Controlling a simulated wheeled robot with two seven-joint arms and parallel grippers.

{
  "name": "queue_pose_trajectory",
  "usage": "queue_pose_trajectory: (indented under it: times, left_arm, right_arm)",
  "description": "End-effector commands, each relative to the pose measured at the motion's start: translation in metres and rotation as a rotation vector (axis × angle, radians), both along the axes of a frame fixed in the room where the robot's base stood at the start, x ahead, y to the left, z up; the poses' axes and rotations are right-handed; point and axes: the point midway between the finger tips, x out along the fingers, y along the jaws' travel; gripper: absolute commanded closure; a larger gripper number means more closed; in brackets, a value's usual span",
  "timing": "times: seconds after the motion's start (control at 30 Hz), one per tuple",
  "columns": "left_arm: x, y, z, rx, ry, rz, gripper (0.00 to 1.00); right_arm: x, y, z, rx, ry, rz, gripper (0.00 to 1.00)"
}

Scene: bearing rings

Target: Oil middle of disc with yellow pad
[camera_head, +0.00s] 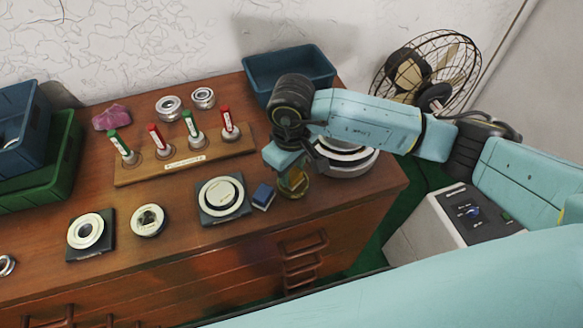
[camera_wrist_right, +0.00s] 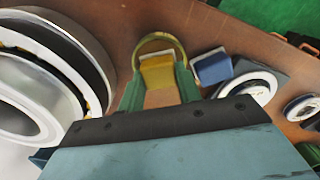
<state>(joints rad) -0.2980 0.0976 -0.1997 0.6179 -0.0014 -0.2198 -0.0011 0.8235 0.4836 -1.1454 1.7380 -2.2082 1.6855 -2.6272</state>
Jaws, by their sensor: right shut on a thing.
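My right gripper (camera_head: 290,180) points down at the right part of the bench. In the right wrist view its two green fingers (camera_wrist_right: 160,88) are shut on the yellow pad (camera_wrist_right: 158,72). The pad is at a round amber glass dish (camera_wrist_right: 172,41), which also shows in the head view (camera_head: 300,188); I cannot tell whether it touches the bottom. A pale disc (camera_head: 221,194) lies on a dark square plate left of the dish. It shows partly in the right wrist view (camera_wrist_right: 250,86). My left gripper is not in view.
A blue pad (camera_head: 263,196) lies between dish and disc. A large ring bearing (camera_head: 350,158) stands close behind the dish. More discs (camera_head: 86,231) (camera_head: 148,220) lie further left. A wooden rack (camera_head: 185,166) holds several red and green oilers. A blue bin (camera_head: 290,70) stands behind.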

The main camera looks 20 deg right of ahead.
Motion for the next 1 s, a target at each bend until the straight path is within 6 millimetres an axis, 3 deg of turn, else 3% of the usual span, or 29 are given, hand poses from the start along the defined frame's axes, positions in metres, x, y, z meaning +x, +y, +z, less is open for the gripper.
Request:
queue_pose_trajectory:
  times: [0.4, 1.0]
  left_arm:
    - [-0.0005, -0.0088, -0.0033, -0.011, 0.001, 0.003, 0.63]
    - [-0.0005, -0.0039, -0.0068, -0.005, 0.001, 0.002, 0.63]
  right_arm:
    - [-0.0002, -0.0001, -0.0010, 0.000, 0.000, 0.000, 0.84]
    - [-0.0006, -0.0002, -0.0020, -0.001, 0.002, 0.000, 0.84]
